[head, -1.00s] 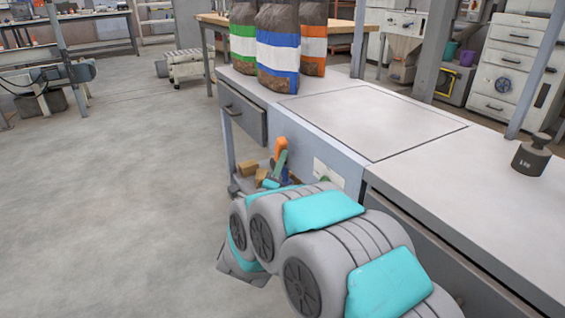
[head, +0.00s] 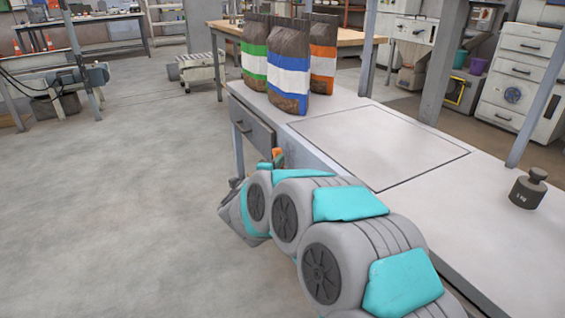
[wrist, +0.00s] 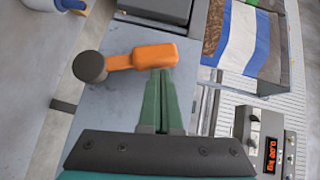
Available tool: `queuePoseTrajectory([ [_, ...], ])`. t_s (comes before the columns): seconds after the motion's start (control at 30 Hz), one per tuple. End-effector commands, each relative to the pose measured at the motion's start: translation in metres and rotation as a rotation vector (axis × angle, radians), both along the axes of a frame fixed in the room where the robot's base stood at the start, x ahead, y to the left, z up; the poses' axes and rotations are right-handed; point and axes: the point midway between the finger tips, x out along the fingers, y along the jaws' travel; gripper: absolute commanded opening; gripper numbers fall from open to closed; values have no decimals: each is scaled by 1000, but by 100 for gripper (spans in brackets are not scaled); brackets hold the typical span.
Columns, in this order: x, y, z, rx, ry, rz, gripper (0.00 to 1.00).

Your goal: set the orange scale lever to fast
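The orange lever (wrist: 155,56) shows in the wrist view, with a dark round knob (wrist: 89,66) at its left end, in front of a grey panel. My gripper (wrist: 160,74) has its two green fingers together, with nothing seen between them. Its tips are right at the lower edge of the orange part; I cannot tell if they touch. In the head view only a small orange piece of the lever (head: 277,153) shows, at the bench's front side, beside a sliver of green finger. My arm hides the rest. No slow or fast marking is legible.
Three pellet bags, one with a blue band (head: 289,66), stand on the bench top (head: 400,125). A weight (head: 528,187) sits at the right. A box with a red-digit display (wrist: 272,155) is at lower right in the wrist view. Floor left of the bench is clear.

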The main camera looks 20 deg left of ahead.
Motion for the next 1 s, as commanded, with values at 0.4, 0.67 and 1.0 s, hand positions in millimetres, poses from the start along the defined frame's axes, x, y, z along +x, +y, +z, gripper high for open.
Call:
queuePoseTrajectory([
  [0.4, 9, 10, 1, 4, -2, -1, 0],
  [0.67, 10, 11, 1, 3, -3, 0, 0],
  [1.0, 10, 10, 2, 2, -4, 1, 0],
])
